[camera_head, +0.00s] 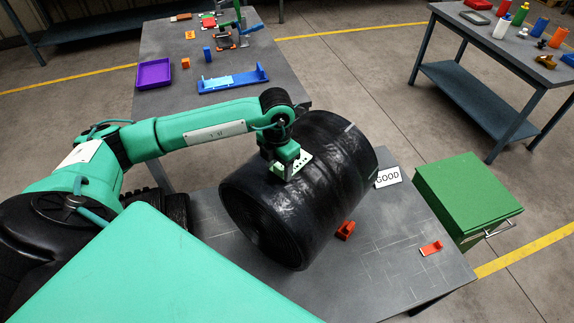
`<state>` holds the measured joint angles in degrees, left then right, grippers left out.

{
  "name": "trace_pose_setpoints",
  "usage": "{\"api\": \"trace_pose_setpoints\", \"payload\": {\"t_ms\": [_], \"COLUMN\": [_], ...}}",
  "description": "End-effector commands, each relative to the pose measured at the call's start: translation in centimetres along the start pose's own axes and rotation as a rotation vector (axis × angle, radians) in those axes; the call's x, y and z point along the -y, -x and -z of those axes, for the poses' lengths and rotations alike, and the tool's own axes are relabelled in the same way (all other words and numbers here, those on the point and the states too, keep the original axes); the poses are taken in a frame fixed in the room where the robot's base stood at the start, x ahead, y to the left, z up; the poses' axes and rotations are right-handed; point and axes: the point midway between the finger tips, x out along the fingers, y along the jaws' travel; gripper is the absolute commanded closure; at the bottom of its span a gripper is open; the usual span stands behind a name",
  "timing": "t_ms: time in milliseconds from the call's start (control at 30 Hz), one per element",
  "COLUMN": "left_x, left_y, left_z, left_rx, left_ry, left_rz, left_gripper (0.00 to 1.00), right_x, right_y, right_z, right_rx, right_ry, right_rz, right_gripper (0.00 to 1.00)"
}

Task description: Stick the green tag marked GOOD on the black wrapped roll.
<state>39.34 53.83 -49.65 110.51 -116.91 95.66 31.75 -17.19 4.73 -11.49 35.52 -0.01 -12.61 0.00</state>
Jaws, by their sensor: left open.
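The black wrapped roll (328,190) lies on its side on the near grey table, glossy and wrinkled. My left gripper (287,168) is open at the roll's upper side, pointing down; I cannot tell whether it touches the wrap. A pale, green-edged plate shows at its fingers, and I cannot tell whether it is part of the gripper. A green face of the tag is not clearly seen. My right gripper is not in view.
On the near table (385,265), a red block (345,230) sits close to the roll and an orange-red piece (431,248) lies near the right edge. A green cabinet (467,190) stands to the right. The back table holds a purple tray (154,74) and a blue fixture (234,79).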

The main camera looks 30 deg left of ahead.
Motion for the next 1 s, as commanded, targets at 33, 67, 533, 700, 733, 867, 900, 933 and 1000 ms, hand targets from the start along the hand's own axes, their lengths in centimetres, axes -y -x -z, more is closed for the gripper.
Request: {"api": "trace_pose_setpoints", "payload": {"t_ms": [33,67,533,700,733,867,900,933,1000], "left_x": [0.0,0.0,0.0,0.0,0.0,0.0,0.0,0.0,0.0], "left_y": [0.0,0.0,0.2,1.1,1.3,2.1,2.3,2.5,2.9], "left_z": [0.0,0.0,0.0,0.0,0.0,0.0,0.0,0.0,0.0], "left_rx": [0.000,0.000,0.000,0.001,0.001,0.001,0.001,0.001,0.001], "left_ry": [0.000,0.000,0.000,0.000,0.000,0.000,0.000,0.000,0.000], "left_rz": [0.000,0.000,0.000,0.000,0.000,0.000,0.000,0.000,0.000], "left_gripper": [0.46,0.46,0.95,0.95,0.95,0.95,0.95,0.95,0.95], "right_x": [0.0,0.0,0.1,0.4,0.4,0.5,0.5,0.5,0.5], "right_y": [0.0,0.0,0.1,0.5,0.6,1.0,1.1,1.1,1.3], "right_z": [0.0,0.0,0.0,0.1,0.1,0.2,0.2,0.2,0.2], "right_rx": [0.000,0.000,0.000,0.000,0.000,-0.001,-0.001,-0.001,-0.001], "right_ry": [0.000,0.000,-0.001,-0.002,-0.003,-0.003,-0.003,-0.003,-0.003], "right_rz": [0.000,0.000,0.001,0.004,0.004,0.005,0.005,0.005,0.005], "right_gripper": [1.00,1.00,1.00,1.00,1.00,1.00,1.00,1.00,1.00]}}
